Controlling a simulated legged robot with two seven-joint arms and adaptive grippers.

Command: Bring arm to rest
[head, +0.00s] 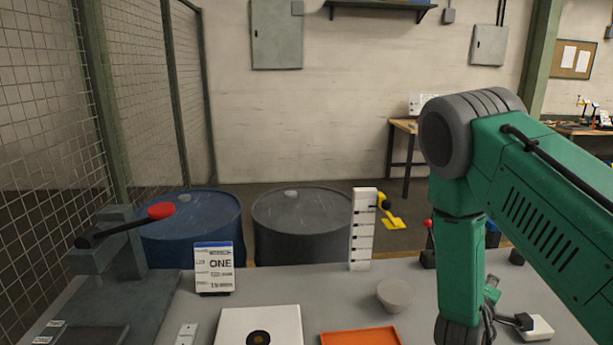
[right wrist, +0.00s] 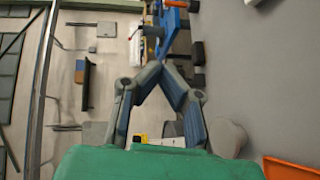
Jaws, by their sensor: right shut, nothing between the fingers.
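My right arm (head: 458,200) is green and comes in from the right in the head view, bending down over the table. Its gripper is not clearly visible there. In the right wrist view, my right gripper (right wrist: 152,72) has its two fingertips together, with nothing between them. The grey cup (right wrist: 227,138) shows beside the fingers in that view, apart from them as far as I can tell. My left gripper is not in view.
On the grey table are a white plate with a black disc (head: 270,325), an orange tray (head: 360,337), the grey cup (head: 395,293), a sign (head: 214,268) and a white upright strip (head: 361,230). A red-knobbed lever (head: 160,210) stands left. Drums (head: 300,220) stand behind.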

